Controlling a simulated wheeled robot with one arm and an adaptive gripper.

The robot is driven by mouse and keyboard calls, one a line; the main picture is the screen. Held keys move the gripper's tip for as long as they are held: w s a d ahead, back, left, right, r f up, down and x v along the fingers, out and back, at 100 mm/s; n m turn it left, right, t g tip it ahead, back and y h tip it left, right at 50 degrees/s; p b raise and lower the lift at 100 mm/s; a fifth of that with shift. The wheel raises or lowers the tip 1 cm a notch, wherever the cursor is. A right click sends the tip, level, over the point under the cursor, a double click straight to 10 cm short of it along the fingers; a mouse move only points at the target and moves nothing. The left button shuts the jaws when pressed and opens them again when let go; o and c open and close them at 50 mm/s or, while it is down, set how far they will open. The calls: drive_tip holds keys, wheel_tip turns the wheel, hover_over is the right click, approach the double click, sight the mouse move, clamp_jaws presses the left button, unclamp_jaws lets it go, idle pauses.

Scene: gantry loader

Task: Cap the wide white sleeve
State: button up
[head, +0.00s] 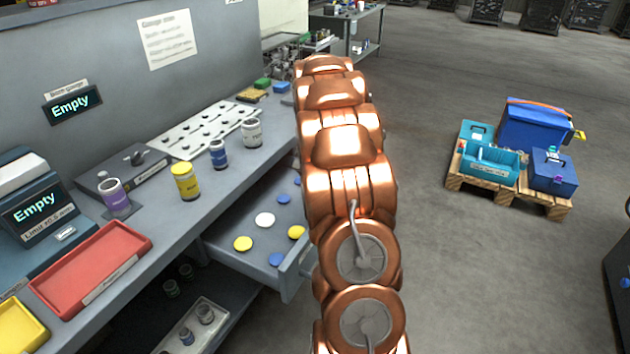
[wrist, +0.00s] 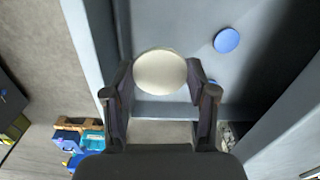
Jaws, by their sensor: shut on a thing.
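The white sleeve (head: 252,132) stands upright and open at the top at the far end of the row on the bench. In the wrist view my gripper (wrist: 160,80) is shut on a round white cap (wrist: 160,70), which sits between the two fingers over the drawer. My arm hides the gripper in the head view. Another white cap (head: 265,219) lies in the open drawer (head: 225,238), among yellow caps (head: 243,243) and blue caps (head: 276,259).
Blue (head: 218,153), yellow (head: 186,182) and purple (head: 113,197) sleeves stand along the bench. A perforated white plate (head: 190,132) lies behind them. Red (head: 88,268) and yellow (head: 18,328) trays are nearer. A loaded pallet (head: 490,182) stands on the open floor to the right.

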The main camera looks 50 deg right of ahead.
drive_tip(key=shift+r+p, duration=0.55)
drive_tip(key=shift+r, duration=1.6)
